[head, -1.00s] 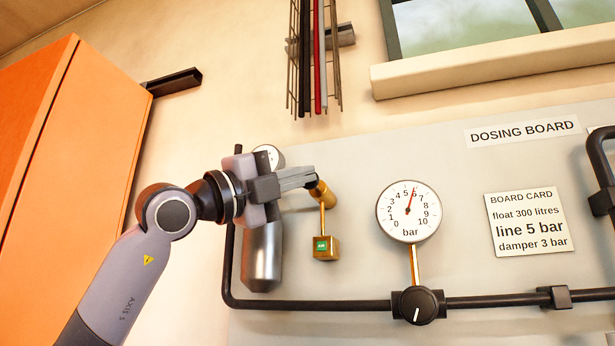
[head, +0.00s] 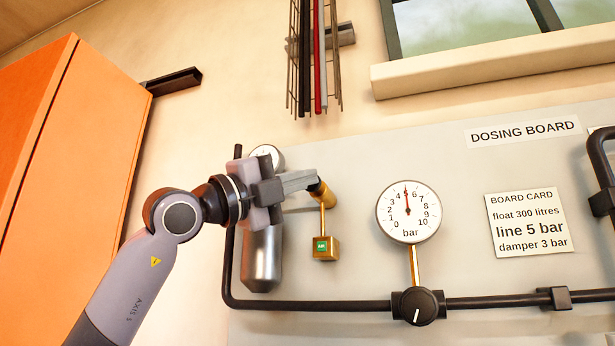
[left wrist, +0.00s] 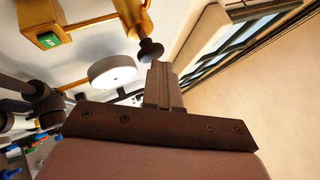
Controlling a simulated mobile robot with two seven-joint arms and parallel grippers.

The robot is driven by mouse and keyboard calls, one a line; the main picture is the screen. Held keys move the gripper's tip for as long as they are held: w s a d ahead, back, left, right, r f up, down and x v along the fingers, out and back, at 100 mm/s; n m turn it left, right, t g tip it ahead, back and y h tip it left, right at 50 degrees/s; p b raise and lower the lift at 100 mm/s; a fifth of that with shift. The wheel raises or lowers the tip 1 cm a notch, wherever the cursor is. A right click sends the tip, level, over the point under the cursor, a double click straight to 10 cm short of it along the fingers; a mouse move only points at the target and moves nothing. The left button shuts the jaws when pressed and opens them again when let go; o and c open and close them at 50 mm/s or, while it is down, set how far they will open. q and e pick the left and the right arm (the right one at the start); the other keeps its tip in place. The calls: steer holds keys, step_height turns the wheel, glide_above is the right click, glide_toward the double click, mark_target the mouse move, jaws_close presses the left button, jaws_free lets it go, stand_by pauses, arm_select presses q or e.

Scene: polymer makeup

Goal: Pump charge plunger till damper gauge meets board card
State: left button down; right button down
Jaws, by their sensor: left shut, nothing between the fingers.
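The charge plunger is a brass cylinder (head: 328,194) above a brass block with a green label (head: 326,247). In the left wrist view its dark round knob (left wrist: 150,50) shows at the end of the brass body (left wrist: 133,15). My left gripper (head: 316,180) is shut and empty, its fingertips at the knob end; I cannot tell whether they touch. The small round gauge (head: 266,153) above the steel cylinder (head: 262,258) is partly hidden behind my gripper, and its reading is unclear. The board card (head: 529,222) reads "damper 3 bar" and "line 5 bar". My right gripper is out of view.
A large gauge (head: 408,211) reads about 5 bar, above a black knob (head: 418,306) on a dark pipe (head: 330,306). An orange cabinet (head: 60,190) stands left. A cable rack (head: 316,60) hangs above. The wall between rack and board is clear.

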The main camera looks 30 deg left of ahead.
arm_select(q)
steer(key=shift+w+a, duration=0.15)
steer(key=shift+w, duration=0.45)
stand_by(0.4)
steer(key=s+b, duration=0.1)
steer(key=s, duration=0.1)
steer(key=s+d+b, duration=0.1)
steer(key=shift+s, duration=0.4)
stand_by(0.4)
steer(key=shift+s+f, duration=0.1)
